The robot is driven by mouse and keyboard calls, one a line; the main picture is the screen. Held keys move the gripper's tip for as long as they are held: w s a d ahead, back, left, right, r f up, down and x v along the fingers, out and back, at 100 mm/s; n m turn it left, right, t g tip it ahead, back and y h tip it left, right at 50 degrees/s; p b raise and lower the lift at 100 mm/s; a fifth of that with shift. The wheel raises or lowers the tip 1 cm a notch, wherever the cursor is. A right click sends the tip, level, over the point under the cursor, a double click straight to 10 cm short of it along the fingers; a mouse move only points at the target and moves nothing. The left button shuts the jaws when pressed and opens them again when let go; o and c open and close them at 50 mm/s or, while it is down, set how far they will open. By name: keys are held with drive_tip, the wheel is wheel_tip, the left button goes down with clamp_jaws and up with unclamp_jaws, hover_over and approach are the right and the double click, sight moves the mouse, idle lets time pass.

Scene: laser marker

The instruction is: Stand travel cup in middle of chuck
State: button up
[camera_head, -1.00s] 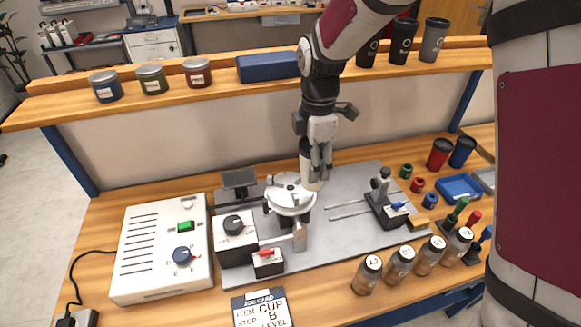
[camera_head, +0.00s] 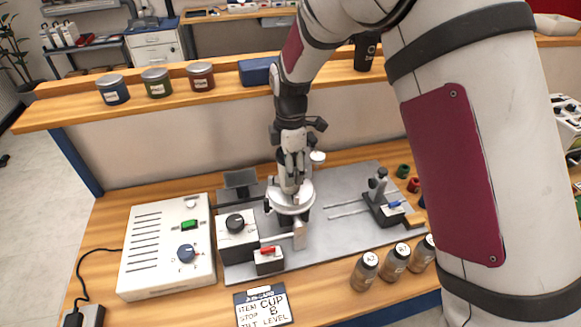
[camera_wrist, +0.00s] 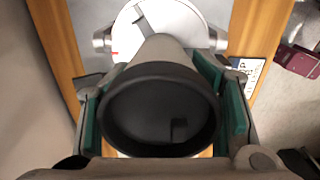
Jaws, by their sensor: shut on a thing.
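The travel cup (camera_wrist: 160,107), pale with a wide dark rim, is held between the green pads of my gripper (camera_head: 291,178). In the wrist view, I look onto its dark end, and its pale body runs toward the chuck. The chuck (camera_head: 291,201) is a round white disc with jaws on the fixture. It also shows behind the cup in the wrist view (camera_wrist: 190,22). In the head view my gripper and the cup are over the chuck and hide much of its middle. I cannot tell whether the cup's lower end touches it.
A control box (camera_head: 166,247) stands left of the fixture. A knobbed block (camera_head: 237,236) and red lever (camera_head: 270,250) adjoin the chuck. A stop post (camera_head: 381,190) stands right on the grey plate (camera_head: 345,215). Several labelled bottles (camera_head: 365,271) line the front right. A shelf (camera_head: 60,110) runs behind.

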drive_tip(key=o, duration=0.8)
drive_tip(key=shift+f, duration=0.1)
drive_tip(key=shift+o, duration=0.2)
wheel_tip(320, 180, up, 11)
drive_tip(key=shift+r+b, duration=0.2)
drive_tip(key=shift+b, duration=0.95)
drive_tip(key=shift+d+r, duration=0.1)
drive_tip(key=shift+r, duration=0.4)
drive_tip(key=s+d+r+m+t, duration=0.2)
drive_tip(key=s+d+r+m, duration=0.3)
drive_tip(key=s+d+m, duration=0.25)
drive_tip(key=s+d+r+m+t, duration=0.2)
drive_tip(key=s+d+r+m, duration=0.45)
drive_tip(key=s+d, duration=0.25)
drive_tip(key=s+d+f+m+t, duration=0.1)
drive_tip(key=s+d+f+m, duration=0.2)
drive_tip(key=s+m, duration=0.4)
drive_tip(key=shift+s+d, duration=0.2)
drive_tip(key=shift+s, duration=0.8)
drive_tip(key=shift+r, duration=0.1)
